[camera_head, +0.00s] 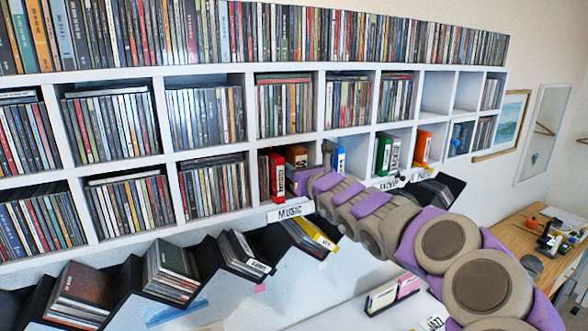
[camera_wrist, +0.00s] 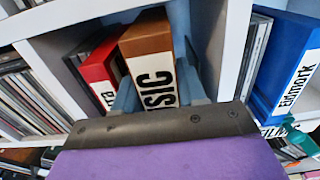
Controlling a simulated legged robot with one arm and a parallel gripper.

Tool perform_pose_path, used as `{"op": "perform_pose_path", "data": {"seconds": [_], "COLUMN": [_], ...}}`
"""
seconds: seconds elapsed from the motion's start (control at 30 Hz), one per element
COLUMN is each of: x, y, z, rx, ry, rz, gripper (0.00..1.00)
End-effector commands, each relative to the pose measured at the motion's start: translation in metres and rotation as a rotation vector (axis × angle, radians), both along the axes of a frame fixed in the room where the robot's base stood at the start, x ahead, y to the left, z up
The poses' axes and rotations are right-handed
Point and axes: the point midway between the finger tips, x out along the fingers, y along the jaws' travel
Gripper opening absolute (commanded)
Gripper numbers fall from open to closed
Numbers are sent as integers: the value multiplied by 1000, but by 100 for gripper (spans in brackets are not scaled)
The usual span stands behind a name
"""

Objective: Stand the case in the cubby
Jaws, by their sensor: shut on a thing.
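A brown case (camera_wrist: 148,38) with a white label, partly readable as "SIC", is between the blue fingers of my gripper (camera_wrist: 158,92) in the wrist view. My gripper is shut on it. The case is upright, slightly tilted in the picture, at the mouth of the cubby (camera_wrist: 50,50). A red case (camera_wrist: 98,68) stands just left of it in that cubby. In the head view the brown case (camera_head: 297,155) shows beside the red case (camera_head: 277,176), above the "MUSIC" shelf label (camera_head: 290,211). My wrist hides the case's lower part and the fingers there.
A blue case (camera_wrist: 288,62) stands in the cubby to the right, past a white divider (camera_wrist: 232,55). Green (camera_head: 384,154) and orange (camera_head: 423,146) cases stand further right. Packed discs fill the cubbies at left. Slanted black bins (camera_head: 300,238) hang below.

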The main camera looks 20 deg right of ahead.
Motion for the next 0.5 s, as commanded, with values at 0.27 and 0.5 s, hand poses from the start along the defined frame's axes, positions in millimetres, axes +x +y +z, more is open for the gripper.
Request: {"op": "perform_pose_path", "data": {"seconds": [0.27,0.5], "x": [12,13], "y": [1,2], "z": [-12,-14], "rx": [1,-2], "ry": [0,-2], "rz": [2,1], "gripper": [2,2]}}
